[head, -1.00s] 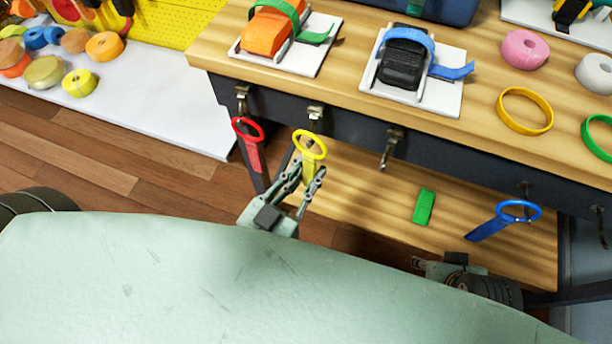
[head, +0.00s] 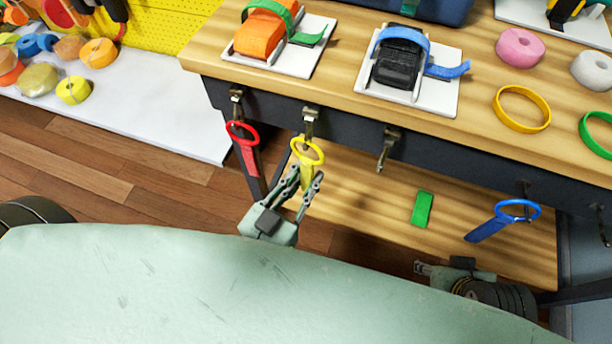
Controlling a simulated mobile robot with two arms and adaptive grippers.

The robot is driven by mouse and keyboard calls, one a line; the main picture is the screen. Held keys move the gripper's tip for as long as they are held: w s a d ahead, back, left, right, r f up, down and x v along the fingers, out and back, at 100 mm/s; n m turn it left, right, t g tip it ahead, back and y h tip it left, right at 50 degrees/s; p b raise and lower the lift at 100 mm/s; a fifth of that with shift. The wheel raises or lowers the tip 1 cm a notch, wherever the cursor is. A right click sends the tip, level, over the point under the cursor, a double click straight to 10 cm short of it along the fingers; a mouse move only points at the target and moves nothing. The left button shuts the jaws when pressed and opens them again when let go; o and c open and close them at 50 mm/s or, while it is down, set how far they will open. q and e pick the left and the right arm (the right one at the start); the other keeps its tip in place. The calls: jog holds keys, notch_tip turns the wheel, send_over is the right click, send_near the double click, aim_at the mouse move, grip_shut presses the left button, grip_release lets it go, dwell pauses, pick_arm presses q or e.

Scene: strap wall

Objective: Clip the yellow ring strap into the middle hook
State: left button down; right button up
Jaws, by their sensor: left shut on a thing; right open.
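The yellow ring strap (head: 307,174) is upright, its round loop at the top and its tail below. My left gripper (head: 305,182) is shut on the tail, under the loop. The loop is at the lower end of the second metal hook from the left (head: 310,118); I cannot tell whether it is on the hook. The third hook (head: 388,145), right of the strap, is empty. My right gripper (head: 424,268) is open, low on the right, away from the straps and partly hidden by its own arm.
A red ring strap (head: 246,150) hangs left of the yellow one, and a blue ring strap (head: 503,219) hangs at right. The wooden bench top (head: 335,70) overhangs the hooks.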

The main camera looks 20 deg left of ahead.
dwell(0.4)
pick_arm(q)
jog(key=c, duration=1.5)
grip_release()
jog(key=shift+c, duration=0.2)
jog(key=shift+s, duration=0.1)
jog(key=v, duration=1.1)
jog(key=shift+s, duration=0.4)
